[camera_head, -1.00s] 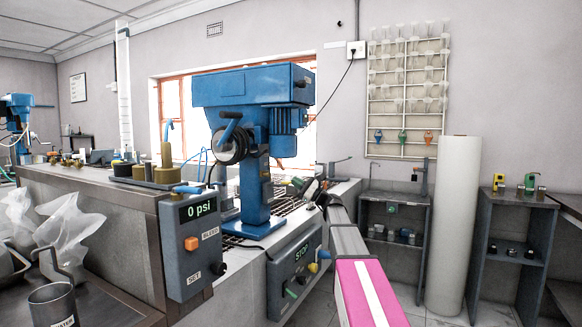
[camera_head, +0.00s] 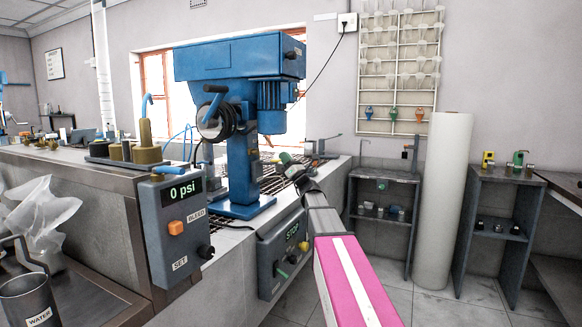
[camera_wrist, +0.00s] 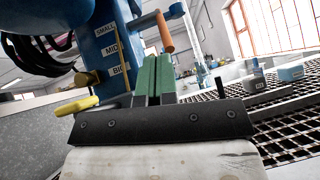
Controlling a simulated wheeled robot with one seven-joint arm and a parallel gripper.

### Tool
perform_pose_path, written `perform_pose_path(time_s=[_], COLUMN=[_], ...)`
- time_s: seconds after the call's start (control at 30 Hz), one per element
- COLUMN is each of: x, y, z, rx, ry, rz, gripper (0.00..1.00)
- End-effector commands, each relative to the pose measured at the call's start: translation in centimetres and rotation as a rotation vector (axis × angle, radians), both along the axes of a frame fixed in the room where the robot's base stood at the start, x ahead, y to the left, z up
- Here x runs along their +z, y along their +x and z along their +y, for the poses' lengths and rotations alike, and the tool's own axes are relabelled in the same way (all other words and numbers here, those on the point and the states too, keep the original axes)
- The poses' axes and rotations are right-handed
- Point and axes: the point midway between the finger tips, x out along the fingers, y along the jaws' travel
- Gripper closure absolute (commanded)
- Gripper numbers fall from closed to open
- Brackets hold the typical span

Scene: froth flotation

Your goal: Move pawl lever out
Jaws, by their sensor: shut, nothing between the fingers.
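The blue flotation machine (camera_head: 240,58) stands at the back of the bench, with a dark drum and blue crank (camera_head: 212,115) on its near side. In the wrist view its blue column (camera_wrist: 112,45) carries the labels SMALL, MID and BIG. Close by are a brass block with a rod (camera_wrist: 88,76), a yellow-ended handle (camera_wrist: 76,105) and an orange handle (camera_wrist: 164,32). I cannot tell which one is the pawl lever. My gripper (camera_wrist: 154,72) has its green fingers shut, empty, in front of the column. In the head view my gripper (camera_head: 287,160) is small, to the column's right.
The grey 0 psi box (camera_head: 175,230) and the STOP panel (camera_head: 282,252) are on the bench front, left of my arm. A black grating (camera_wrist: 245,115) lies right of the column. A white roll (camera_head: 443,200) and dark shelves (camera_head: 384,222) stand right, with open floor before them.

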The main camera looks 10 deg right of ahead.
Motion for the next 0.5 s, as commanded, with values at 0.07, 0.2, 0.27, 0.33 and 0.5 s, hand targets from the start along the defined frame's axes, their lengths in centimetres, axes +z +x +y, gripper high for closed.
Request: perform_pose_path(time_s=[0.07,0.2,0.27,0.33,0.5], x=[1.1,3.1,3.8,4.5,5.4], y=[1.1,1.5,1.6,1.7,1.8], z=[0.8,0.9,0.8,0.8,0.7], rx=[0.001,-0.003,-0.003,-0.002,-0.002], ry=[0.0,0.0,0.0,0.0,0.001], rz=[-0.001,-0.001,0.0,0.001,0.002], gripper=[1.0,1.0,1.0,1.0,1.0])
